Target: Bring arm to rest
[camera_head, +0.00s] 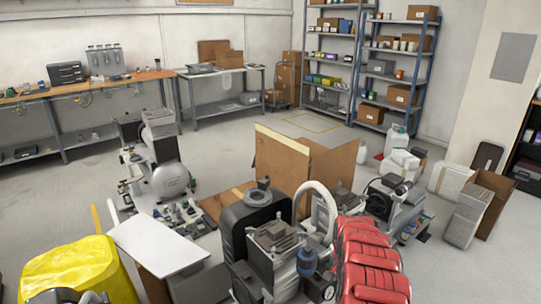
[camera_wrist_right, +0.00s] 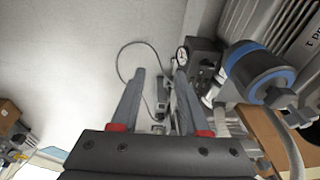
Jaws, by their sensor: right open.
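My right gripper (camera_wrist_right: 160,75) shows in the right wrist view, its two grey fingers apart with red pieces at their bases. The gap between the fingers is empty, with grey floor and small dark machine parts beyond it. A blue-and-dark cylinder (camera_wrist_right: 260,72) and a ribbed grey machine are close on its right. I cannot make out either gripper in the head view.
In the head view, compressors crowd the front, with a black tank (camera_head: 250,220), a red ribbed object (camera_head: 370,255) and a yellow-covered item (camera_head: 75,270). A white board (camera_head: 158,245) lies left of the tank. A large carton (camera_head: 315,168) stands behind. Open floor lies left and beyond.

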